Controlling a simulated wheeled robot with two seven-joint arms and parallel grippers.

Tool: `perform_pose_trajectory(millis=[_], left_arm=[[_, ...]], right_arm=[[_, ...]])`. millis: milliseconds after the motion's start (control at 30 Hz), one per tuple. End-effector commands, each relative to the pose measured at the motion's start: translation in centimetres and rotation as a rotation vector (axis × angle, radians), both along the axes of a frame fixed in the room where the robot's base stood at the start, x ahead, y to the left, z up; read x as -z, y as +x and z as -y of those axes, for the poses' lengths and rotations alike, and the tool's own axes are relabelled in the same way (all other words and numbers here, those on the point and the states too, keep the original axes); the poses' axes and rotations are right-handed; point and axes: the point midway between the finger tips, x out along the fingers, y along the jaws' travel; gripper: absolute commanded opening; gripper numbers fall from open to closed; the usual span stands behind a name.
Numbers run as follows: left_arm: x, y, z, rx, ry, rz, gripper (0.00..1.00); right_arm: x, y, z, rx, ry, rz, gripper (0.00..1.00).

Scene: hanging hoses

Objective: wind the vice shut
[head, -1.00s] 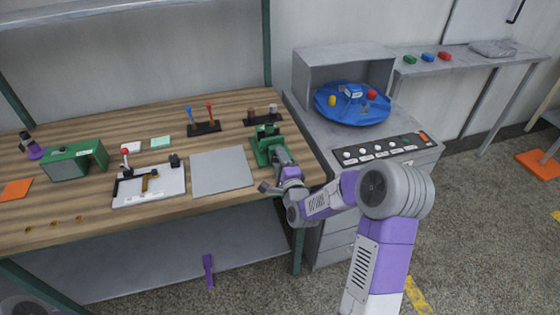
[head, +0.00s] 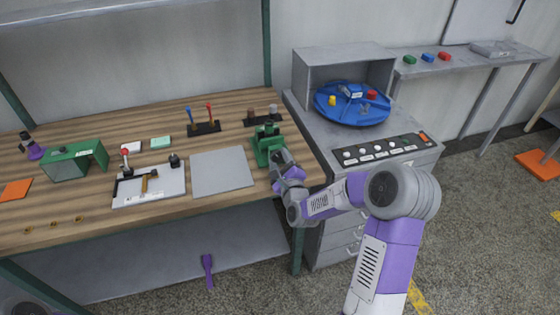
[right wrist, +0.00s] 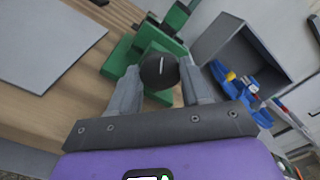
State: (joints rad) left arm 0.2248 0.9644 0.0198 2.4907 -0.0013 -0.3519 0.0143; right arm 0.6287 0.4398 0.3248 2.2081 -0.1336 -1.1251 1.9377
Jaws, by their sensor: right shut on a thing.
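The green vice (head: 264,147) stands at the right end of the wooden bench; it also shows in the right wrist view (right wrist: 124,55). Its round black knob (right wrist: 160,71) with a white line faces the right wrist camera. My right gripper (head: 278,157) is at the vice's near side. In the right wrist view its two grey fingers (right wrist: 158,84) sit on either side of the knob, shut on it. The gripper hides part of the vice, and I cannot tell the gap between the jaws. My left gripper is not in view.
A grey plate (head: 221,170) lies left of the vice, with a white fixture board (head: 150,190) beyond it. A lever block (head: 204,128) stands behind. To the right are a grey cabinet with a blue turntable (head: 340,112) and a button panel (head: 385,150).

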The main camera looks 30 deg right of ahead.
Motion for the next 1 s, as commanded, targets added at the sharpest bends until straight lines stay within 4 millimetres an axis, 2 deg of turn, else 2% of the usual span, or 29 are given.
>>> perform_pose_trajectory(millis=[400, 433, 600, 867, 1000], left_arm=[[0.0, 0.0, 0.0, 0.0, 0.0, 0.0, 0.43], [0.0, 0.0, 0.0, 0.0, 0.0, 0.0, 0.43], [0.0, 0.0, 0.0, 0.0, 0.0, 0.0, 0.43], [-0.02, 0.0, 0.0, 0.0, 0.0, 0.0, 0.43], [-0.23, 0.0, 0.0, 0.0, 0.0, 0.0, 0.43]], right_arm=[[0.01, 0.01, -0.03, -0.001, 0.008, 0.001, 0.17], [0.0, 0.01, -0.04, -0.001, 0.008, 0.001, 0.49], [0.0, 0.01, -0.03, -0.001, 0.008, 0.001, 0.73], [0.0, -0.05, -0.03, 0.0, 0.007, 0.002, 0.73], [-0.05, -0.94, -0.2, 0.0, 0.007, 0.0, 0.73]])
